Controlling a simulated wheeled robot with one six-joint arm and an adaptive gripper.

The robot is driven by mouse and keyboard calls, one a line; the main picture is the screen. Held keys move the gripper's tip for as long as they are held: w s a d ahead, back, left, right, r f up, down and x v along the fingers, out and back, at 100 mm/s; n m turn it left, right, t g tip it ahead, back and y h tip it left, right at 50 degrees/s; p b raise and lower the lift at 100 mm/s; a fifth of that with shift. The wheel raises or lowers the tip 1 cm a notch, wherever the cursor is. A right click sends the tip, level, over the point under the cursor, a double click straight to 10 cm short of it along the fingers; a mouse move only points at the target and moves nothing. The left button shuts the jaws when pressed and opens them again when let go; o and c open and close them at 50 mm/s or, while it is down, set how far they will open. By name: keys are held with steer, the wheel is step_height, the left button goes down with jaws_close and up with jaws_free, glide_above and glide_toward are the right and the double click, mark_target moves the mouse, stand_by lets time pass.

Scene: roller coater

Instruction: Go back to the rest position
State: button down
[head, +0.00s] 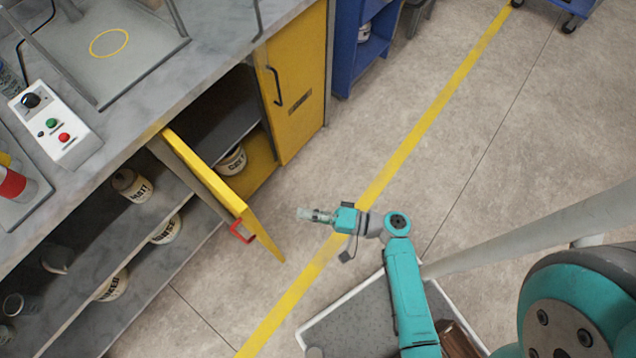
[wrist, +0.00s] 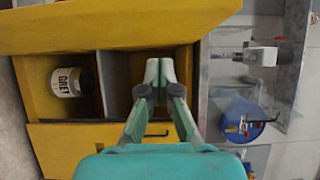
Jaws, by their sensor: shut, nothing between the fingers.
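My gripper (head: 305,214) is at the end of my teal and grey arm, out over the floor in front of the yellow cabinet (head: 296,75). In the wrist view my gripper (wrist: 159,72) has its fingertips together, with nothing between them. The cabinet's left door (head: 215,184) stands open, with a red handle (head: 241,232) on it. My gripper is to the right of this door, apart from it.
A can marked GREY (wrist: 67,82) stands inside the cabinet. The grey worktop (head: 127,97) holds a control box (head: 55,126). Open shelves (head: 120,225) hold several containers.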

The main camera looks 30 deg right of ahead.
steer(key=shift+s+d, duration=0.35)
steer(key=shift+s, duration=0.35)
steer(key=shift+s+d, duration=0.35)
steer(key=shift+s, duration=0.35)
